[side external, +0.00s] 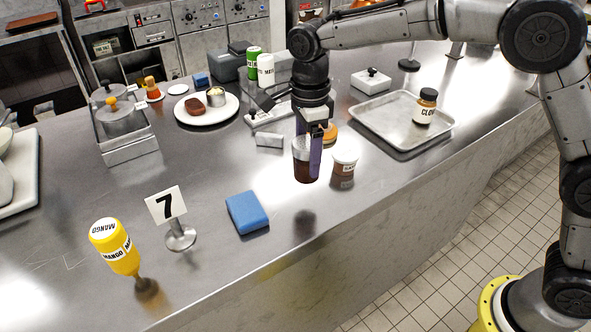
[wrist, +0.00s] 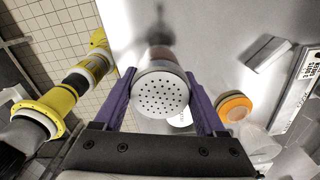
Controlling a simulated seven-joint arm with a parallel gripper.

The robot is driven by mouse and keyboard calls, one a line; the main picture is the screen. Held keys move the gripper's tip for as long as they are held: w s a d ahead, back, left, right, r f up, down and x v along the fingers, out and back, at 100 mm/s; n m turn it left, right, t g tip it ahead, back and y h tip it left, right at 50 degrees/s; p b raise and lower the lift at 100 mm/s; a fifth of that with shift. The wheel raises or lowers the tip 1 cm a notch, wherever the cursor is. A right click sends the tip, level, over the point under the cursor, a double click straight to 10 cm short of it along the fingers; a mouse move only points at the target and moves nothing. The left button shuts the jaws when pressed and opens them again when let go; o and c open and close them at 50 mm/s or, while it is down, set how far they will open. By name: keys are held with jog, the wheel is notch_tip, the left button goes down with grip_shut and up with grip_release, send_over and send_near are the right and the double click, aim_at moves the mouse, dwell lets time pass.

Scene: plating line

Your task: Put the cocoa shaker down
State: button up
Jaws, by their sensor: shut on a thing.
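The cocoa shaker (side external: 303,170) has a dark brown body and, in the wrist view, a pale round top with many small holes (wrist: 161,92). My gripper (side external: 309,154) is shut on it, with a purple finger on each side of the shaker in the wrist view (wrist: 160,82). The shaker looks upright and raised above the steel counter (side external: 275,290). A dark shadow lies on the counter apart from its base. One finger hides part of its body in the side view.
A labelled tub (side external: 344,162) stands close right of the shaker, with an orange-topped thing (side external: 329,135) behind. A blue block (side external: 247,212), number 7 stand (side external: 170,212) and yellow mango bottle (side external: 116,247) are to the left. A tray (side external: 380,130) holds a jar (side external: 425,107). Counter in front is clear.

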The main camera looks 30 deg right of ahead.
aim_at(296, 171)
jog(key=w+f, duration=0.2)
jog(key=shift+w+a+f, duration=0.1)
jog(key=shift+a+f, duration=0.2)
jog(key=shift+a, duration=0.1)
jog(key=shift+w+a+f, duration=0.1)
jog(key=shift+w+f, duration=0.05)
jog(key=shift+f, duration=0.7)
jog(key=shift+w+f, duration=0.1)
jog(key=shift+f, duration=0.7)
jog(key=shift+f, duration=0.15)
jog(key=o, duration=1.5)
jog(key=shift+f, duration=0.1)
